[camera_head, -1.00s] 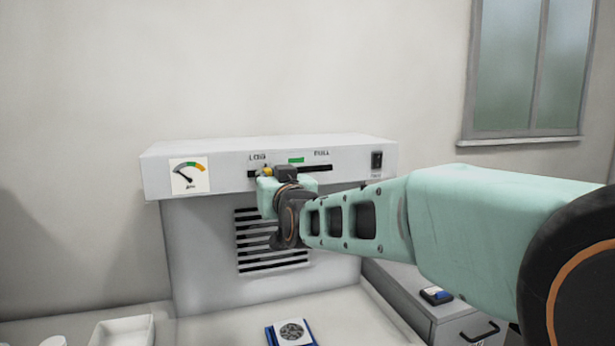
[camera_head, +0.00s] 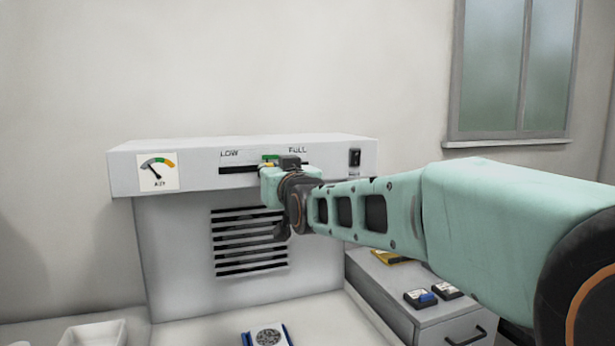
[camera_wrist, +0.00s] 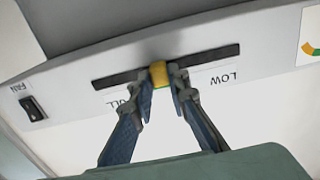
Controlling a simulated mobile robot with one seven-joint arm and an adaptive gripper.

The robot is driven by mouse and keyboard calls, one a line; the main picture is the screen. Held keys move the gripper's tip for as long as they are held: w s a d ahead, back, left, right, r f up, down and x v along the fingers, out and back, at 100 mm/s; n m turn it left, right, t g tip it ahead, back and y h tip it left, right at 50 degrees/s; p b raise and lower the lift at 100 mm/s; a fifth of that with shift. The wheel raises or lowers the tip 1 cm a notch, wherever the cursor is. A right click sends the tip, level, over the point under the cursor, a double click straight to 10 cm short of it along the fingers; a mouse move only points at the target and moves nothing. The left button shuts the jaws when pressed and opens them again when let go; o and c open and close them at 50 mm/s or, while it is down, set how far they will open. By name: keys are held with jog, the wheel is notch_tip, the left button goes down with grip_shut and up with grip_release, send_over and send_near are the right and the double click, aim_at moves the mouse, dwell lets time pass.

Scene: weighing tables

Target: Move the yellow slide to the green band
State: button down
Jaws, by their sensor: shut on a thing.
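The yellow slide (camera_wrist: 158,73) sits in the dark slot of the grey hood front, between the fingers of my gripper (camera_wrist: 161,78), which is shut on it. In the wrist view a sliver of green (camera_wrist: 161,87) shows beside the slide. My gripper partly hides the band and slot.
A dial gauge (camera_head: 158,172) is on the hood's left, its needle left of the green arc. A black switch (camera_head: 355,158) is at the right. Below are a vent grille (camera_head: 247,242), a white tray (camera_head: 92,333) and a drawer cabinet (camera_head: 440,318).

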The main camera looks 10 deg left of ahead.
jog(key=shift+w+d+r, duration=0.15)
jog(key=shift+w+d, duration=0.1)
jog(key=shift+d, duration=0.15)
jog(key=c, duration=1.8)
grip_release()
jog(key=shift+a, duration=0.1)
jog(key=shift+c, duration=0.2)
notch_tip(320, 180, up, 10)
